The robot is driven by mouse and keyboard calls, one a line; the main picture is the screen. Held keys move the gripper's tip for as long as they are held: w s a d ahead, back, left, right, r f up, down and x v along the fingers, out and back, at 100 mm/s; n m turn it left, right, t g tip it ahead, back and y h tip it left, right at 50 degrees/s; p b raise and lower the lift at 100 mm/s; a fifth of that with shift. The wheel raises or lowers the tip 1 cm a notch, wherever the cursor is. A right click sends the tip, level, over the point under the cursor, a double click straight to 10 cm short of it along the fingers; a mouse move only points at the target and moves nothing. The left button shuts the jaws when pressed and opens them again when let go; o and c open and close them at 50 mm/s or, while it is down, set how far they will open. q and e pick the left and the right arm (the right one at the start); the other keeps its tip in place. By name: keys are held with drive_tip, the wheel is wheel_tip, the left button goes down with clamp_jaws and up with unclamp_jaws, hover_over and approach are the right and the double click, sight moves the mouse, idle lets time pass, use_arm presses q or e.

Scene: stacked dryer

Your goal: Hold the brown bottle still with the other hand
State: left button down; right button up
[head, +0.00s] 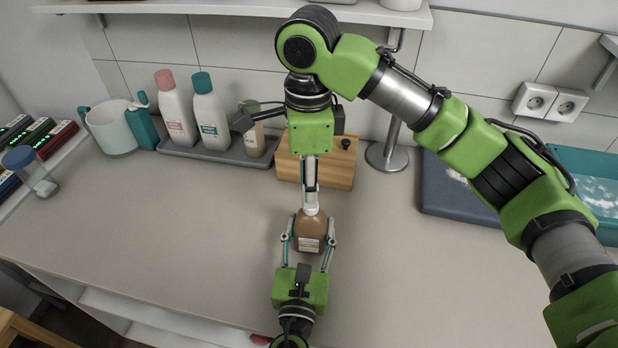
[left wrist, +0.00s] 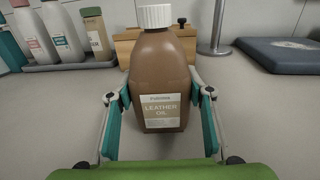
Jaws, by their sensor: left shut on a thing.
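The brown bottle (head: 310,232), labelled "Leather Oil", stands upright on the counter. It also shows in the left wrist view (left wrist: 158,80) with its white cap (left wrist: 155,16). My left gripper (head: 309,240) comes from the near side and is shut on the bottle's body, one finger on each side; its fingers also show in the left wrist view (left wrist: 160,97). My right gripper (head: 311,190) points straight down above the bottle, over the cap. Its fingers are seen edge-on, so their opening and any contact with the cap cannot be made out.
Behind stand a wooden block (head: 338,170) and a grey tray (head: 180,148) with several bottles. A metal stand (head: 387,155) and a dark blue board (head: 450,198) are to the right. A light-blue mug (head: 112,127) is at the left. The counter (head: 180,220) around the bottle is clear.

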use_arm(q)
drive_tip(key=shift+f, duration=0.1)
use_arm(e)
drive_tip(key=n, duration=0.4)
drive_tip(key=shift+r, duration=0.25)
drive_tip(key=n, duration=0.4)
drive_tip(key=shift+r, duration=0.15)
drive_tip(key=n, duration=0.4)
drive_tip(key=shift+r, duration=0.15)
drive_tip(key=n, duration=0.6)
drive_tip(key=shift+r, duration=0.3)
drive_tip(key=n, duration=0.6)
drive_tip(key=shift+d+r, duration=0.15)
drive_tip(key=shift+r, duration=0.1)
drive_tip(key=n, duration=0.4)
drive_tip(key=shift+r, duration=0.15)
drive_tip(key=n, duration=0.5)
drive_tip(key=shift+d+r, duration=0.1)
drive_tip(key=shift+r, duration=0.15)
drive_tip(key=n, duration=0.4)
drive_tip(key=shift+r, duration=0.15)
